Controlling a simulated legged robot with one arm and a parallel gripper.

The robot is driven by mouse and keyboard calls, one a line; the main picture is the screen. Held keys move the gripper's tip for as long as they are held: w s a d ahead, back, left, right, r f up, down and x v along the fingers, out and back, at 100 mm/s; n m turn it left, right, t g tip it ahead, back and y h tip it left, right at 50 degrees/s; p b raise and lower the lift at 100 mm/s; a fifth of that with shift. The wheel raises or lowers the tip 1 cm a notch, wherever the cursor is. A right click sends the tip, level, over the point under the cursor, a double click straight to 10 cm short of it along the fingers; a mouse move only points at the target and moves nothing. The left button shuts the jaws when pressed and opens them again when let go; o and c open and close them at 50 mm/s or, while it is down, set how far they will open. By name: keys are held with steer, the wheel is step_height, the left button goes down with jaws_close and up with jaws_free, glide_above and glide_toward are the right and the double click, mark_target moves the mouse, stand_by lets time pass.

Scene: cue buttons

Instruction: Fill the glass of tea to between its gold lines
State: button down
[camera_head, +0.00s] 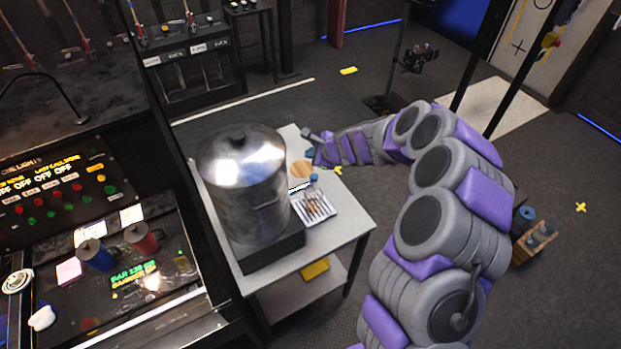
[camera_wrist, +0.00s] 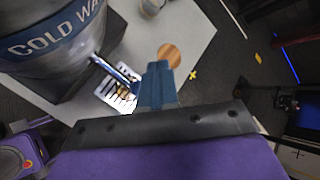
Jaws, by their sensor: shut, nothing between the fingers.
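A large metal urn (camera_head: 240,200) stands on the table; its blue band in the wrist view (camera_wrist: 55,38) reads "COLD WA", then is cut off. A tap (camera_head: 300,187) sticks out from its lower side. Below the tap is a pale slotted drip tray (camera_head: 328,213). A small amber-brown shape (camera_head: 314,207), apparently the glass of tea, is at the tray; it is partly hidden in the wrist view (camera_wrist: 125,94). Its level and gold lines are too small to read. My gripper (camera_head: 311,152) is shut and empty, above the table beside the tap; its blue fingers fill the middle of the wrist view (camera_wrist: 157,75).
A round wooden coaster (camera_head: 301,169) lies bare on the white table (camera_head: 338,236). A small cup-like vessel (camera_wrist: 151,6) stands near the far edge in the wrist view. A yellow item (camera_head: 315,269) is on the lower shelf. A button console (camera_head: 60,190) is at left.

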steer(key=b, duration=0.4)
glide_above(315, 178)
steer(key=d, duration=0.1)
step_height(315, 178, down, 6)
steer(key=shift+f+b, duration=0.25)
steer(key=shift+b, duration=0.25)
steer(key=shift+a+f, duration=0.2)
steer(key=shift+a, duration=0.05)
steer(key=shift+a+f, duration=0.1)
steer(key=shift+a, duration=0.45)
steer(key=shift+d, duration=0.7)
steer(key=shift+a, duration=0.6)
steer(key=shift+d, duration=0.45)
steer(key=shift+a, duration=0.3)
steer(key=shift+d, duration=0.1)
